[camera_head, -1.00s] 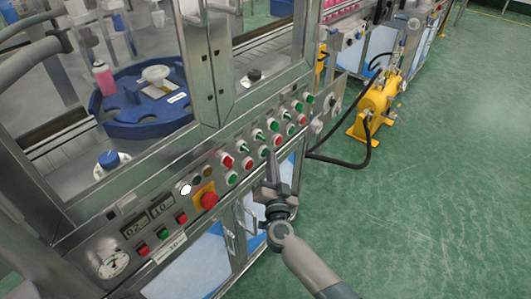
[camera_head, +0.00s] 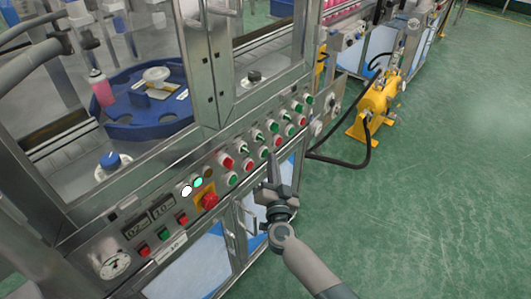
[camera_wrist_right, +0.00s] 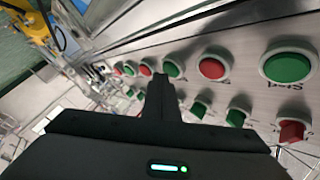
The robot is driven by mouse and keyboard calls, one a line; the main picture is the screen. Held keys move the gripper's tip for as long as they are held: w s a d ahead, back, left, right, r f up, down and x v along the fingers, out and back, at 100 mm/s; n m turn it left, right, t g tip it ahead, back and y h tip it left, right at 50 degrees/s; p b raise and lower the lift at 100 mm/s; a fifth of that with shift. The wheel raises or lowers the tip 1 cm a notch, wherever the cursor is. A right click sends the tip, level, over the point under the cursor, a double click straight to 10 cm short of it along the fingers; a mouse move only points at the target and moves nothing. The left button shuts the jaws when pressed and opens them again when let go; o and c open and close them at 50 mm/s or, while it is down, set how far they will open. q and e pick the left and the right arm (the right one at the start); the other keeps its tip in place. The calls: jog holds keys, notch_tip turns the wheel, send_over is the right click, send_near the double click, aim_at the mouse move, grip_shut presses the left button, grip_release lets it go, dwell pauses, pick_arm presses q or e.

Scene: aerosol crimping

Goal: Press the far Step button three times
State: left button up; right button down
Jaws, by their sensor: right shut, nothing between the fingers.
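The control panel (camera_head: 240,165) carries rows of green and red buttons and switches. The labels are too small to read in the head view, so I cannot tell which button is the far Step button. My right gripper (camera_head: 271,160) is shut and empty, its tip close to the panel by a green button (camera_head: 262,153). In the right wrist view the dark fingers (camera_wrist_right: 160,88) point at the button row, near a green button (camera_wrist_right: 173,68) and a red button (camera_wrist_right: 214,66). I cannot tell whether the tip touches a button. My left gripper is not in view.
A red emergency stop (camera_head: 209,201) and lit lamps (camera_head: 197,183) are on the panel's left part. Behind glass is a blue turntable (camera_head: 125,127) with a pink bottle (camera_head: 101,87). A yellow pump (camera_head: 373,110) stands at right. The green floor (camera_head: 440,190) is clear.

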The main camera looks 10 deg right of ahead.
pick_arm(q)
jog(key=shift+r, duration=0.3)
pick_arm(e)
jog(key=shift+s+d, duration=0.2)
jog(key=shift+s, duration=0.15)
pick_arm(q)
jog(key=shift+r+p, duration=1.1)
jog(key=shift+p, duration=0.2)
pick_arm(e)
jog(key=shift+s+d, duration=0.8)
jog(key=shift+s, duration=0.2)
jog(key=shift+s+d, duration=0.8)
jog(key=shift+s, duration=0.15)
